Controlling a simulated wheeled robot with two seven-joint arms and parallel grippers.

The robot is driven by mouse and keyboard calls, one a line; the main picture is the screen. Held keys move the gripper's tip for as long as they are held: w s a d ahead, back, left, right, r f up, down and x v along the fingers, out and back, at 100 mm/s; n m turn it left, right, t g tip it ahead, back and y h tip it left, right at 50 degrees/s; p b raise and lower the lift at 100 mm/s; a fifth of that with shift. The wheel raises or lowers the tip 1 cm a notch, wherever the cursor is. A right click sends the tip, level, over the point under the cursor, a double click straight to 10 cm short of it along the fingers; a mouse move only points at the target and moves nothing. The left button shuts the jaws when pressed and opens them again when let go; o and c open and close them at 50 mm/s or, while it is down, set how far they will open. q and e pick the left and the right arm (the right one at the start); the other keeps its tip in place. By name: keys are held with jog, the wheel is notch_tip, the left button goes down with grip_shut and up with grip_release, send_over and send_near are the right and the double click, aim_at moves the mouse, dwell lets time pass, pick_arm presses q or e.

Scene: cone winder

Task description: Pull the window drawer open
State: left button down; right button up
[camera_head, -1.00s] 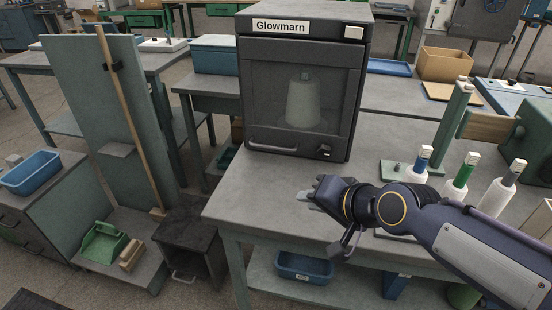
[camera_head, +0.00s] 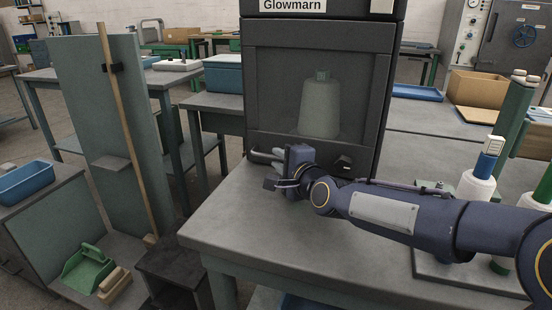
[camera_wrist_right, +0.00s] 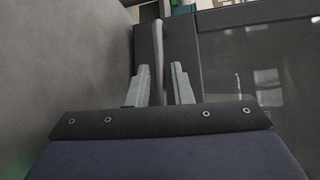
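The window drawer (camera_head: 285,85) is the dark windowed front of the Glowmarn cabinet, with a pale cone (camera_head: 320,108) behind the glass. It looks closed. Its bar handle (camera_wrist_right: 158,45) runs low across the front; in the head view my gripper partly hides it. My right gripper (camera_head: 268,157) is at this handle. In the right wrist view its two fingers (camera_wrist_right: 160,70) stand apart, one on each side of the bar, with a gap visible on both sides. My left gripper is not in view.
The grey tabletop (camera_head: 235,215) before the cabinet is clear at the left. White spools (camera_head: 475,187) stand on a holder at the right, behind my right arm. A green panel with a wooden pole (camera_head: 125,125) stands left.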

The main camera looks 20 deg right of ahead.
jog(key=shift+x, duration=1.25)
grip_shut()
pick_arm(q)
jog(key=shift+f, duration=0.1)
